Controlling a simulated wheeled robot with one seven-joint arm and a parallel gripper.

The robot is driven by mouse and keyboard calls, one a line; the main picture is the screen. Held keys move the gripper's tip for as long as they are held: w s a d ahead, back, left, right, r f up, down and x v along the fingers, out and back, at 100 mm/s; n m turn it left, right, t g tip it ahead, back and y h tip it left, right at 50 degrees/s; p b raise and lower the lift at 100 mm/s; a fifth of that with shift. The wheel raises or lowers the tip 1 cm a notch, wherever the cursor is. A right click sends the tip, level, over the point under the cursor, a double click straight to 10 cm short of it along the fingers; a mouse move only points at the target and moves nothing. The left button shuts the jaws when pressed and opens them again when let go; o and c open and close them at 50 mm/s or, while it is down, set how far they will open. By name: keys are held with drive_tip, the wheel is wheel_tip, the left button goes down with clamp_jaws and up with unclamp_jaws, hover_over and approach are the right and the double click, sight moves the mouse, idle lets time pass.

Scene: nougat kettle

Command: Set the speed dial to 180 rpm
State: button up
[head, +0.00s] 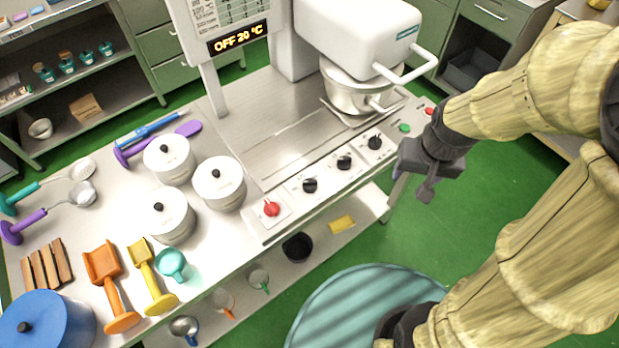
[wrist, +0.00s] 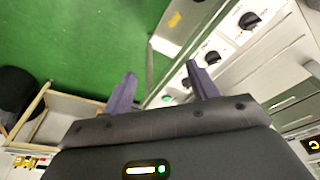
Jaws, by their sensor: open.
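Three black dials sit on the machine's front panel in the head view: a left one (head: 310,185), a middle one (head: 344,162) and a right one (head: 374,143). Their labels are too small to read, so I cannot tell which is the speed dial or its setting. The display (head: 239,37) reads "OFF 20 °C". My gripper (head: 425,190) is open and empty, right of the panel and apart from the dials. In the wrist view its two fingers (wrist: 163,84) are spread; two black dials (wrist: 249,20) (wrist: 212,57) show beyond the right finger.
A red knob (head: 271,209) is at the panel's left end. A green button (head: 405,128) and a red button (head: 430,110) are at its right end. The mixer head (head: 355,30) and bowl (head: 352,92) stand behind. White lidded pots (head: 220,185) are left.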

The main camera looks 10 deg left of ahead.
drive_tip(key=w+a+n+g, duration=0.15)
drive_tip(key=w+a, duration=0.35)
drive_tip(key=a, duration=0.7)
drive_tip(key=n+p, duration=0.2)
hover_over(310, 181)
drive_tip(key=shift+f+g, duration=0.2)
drive_tip(key=shift+g, duration=0.15)
wheel_tip(310, 181, down, 18)
drive_tip(key=shift+r+p, duration=0.25)
drive_tip(key=shift+p, duration=0.6)
drive_tip(key=c, duration=1)
